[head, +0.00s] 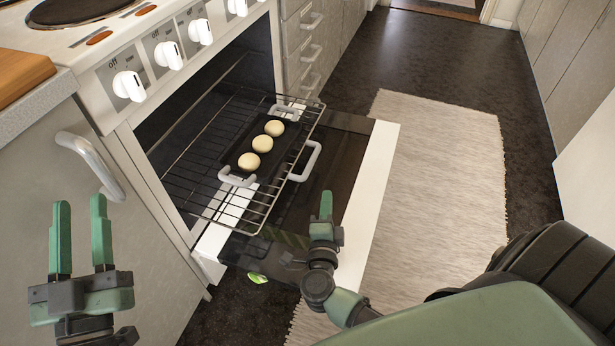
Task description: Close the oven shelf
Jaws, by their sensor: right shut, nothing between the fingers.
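The oven shelf (238,222), a wire rack, is partly pulled out of the oven (215,92) over the lowered oven door (370,185). A dark tray (233,158) with light handles and three round pale buns (262,144) sits on it. My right gripper (326,205) is shut and empty, in front of the shelf's front edge and over the door; a gap shows in the picture, but I cannot tell the exact distance. My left gripper (80,235) is open and empty at the lower left, in front of the cabinet.
White knobs (129,86) line the cooker's panel above the oven. A cabinet handle (92,163) is near my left gripper. Drawers (303,35) stand beyond the oven. A pale rug (440,180) covers the dark floor on the right. A small green thing (257,277) shows below the door.

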